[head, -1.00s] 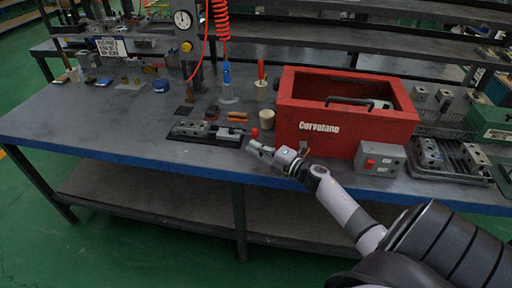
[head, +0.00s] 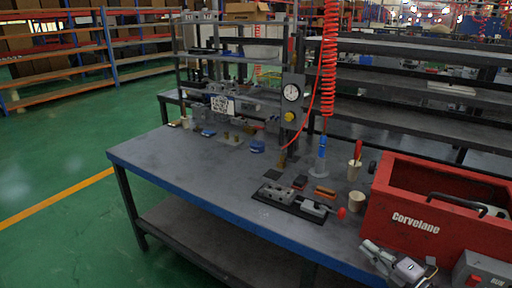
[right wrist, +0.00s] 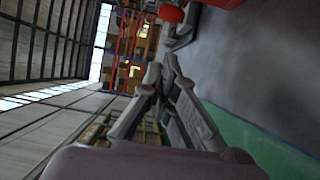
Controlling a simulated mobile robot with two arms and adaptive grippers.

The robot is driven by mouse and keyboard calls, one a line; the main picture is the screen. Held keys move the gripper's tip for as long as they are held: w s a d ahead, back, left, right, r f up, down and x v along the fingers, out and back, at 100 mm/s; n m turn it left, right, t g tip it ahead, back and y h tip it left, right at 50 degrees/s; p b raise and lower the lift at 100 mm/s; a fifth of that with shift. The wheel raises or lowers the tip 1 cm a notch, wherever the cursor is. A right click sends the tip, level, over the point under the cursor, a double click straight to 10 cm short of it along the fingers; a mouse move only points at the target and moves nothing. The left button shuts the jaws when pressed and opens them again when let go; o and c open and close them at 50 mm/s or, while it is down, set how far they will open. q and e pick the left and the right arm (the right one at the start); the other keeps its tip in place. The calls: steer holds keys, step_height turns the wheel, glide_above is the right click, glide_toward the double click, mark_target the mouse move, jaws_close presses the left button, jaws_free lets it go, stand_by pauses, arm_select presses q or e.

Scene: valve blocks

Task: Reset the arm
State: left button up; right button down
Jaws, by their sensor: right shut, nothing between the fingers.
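My right gripper (head: 370,246) is at the lower right of the head view, close to the front edge of the workbench (head: 165,162) and in front of the red Corvelane box (head: 410,226). In the right wrist view its fingertips (right wrist: 160,72) come together with nothing between them. A red knob (head: 341,213) on the valve block fixture (head: 290,198) is a little left of and behind the gripper. A red round part also shows at the top of the right wrist view (right wrist: 171,13). My left gripper is in neither view.
A grey box with a red button (head: 480,272) stands at the lower right. The bench's left part is mostly clear, with green floor beyond.

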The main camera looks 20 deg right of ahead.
steer(key=shift+a, duration=0.1)
